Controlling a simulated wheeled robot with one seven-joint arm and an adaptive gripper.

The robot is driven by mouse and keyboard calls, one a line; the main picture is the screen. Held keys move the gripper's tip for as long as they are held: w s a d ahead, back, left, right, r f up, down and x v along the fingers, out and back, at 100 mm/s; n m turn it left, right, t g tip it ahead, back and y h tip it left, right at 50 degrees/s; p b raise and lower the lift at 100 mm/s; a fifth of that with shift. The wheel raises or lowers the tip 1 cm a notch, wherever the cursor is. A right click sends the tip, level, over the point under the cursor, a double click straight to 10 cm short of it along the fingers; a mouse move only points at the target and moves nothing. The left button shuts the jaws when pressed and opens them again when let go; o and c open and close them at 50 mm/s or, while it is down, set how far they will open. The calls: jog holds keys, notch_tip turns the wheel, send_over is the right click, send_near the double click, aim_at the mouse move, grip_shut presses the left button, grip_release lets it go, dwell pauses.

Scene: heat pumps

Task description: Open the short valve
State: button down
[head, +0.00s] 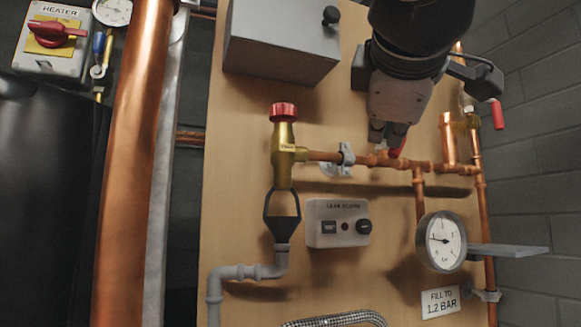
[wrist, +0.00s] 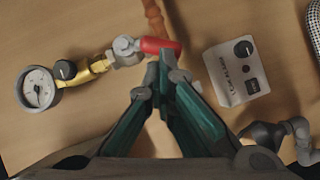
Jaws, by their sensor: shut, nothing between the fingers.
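A short red valve handle (head: 398,147) shows in the head view just past my fingertips, by the horizontal copper pipe. In the wrist view the red handle (wrist: 158,46) points right from a grey valve body (wrist: 127,48) joined to a brass fitting (wrist: 98,64). My gripper (head: 388,132) is shut and empty. In the wrist view its fingertips (wrist: 165,58) meet at the right end of the red handle, in front of part of it. I cannot tell whether they touch it. In the head view my gripper hides much of the valve.
A red-capped brass valve (head: 284,140) is to the left. A grey alarm box (head: 338,222) and a pressure gauge (head: 441,242) sit below. Another red handle (head: 497,113) hangs at the right. A grey cabinet (head: 282,40) is above left. Bare board lies around the alarm box.

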jog(key=shift+w+d+f+n+t+h+b, duration=0.1)
jog(key=shift+d+f+n+t+h+b, duration=0.15)
jog(key=shift+f+n+t+b, duration=0.45)
jog(key=shift+w+d+f+n+h+b, duration=0.15)
jog(key=shift+n+h+b, duration=0.2)
jog(key=shift+b, duration=0.7)
dwell(1.1)
jog(key=shift+d+f+b, duration=0.15)
jog(key=shift+b, duration=0.25)
dwell(2.1)
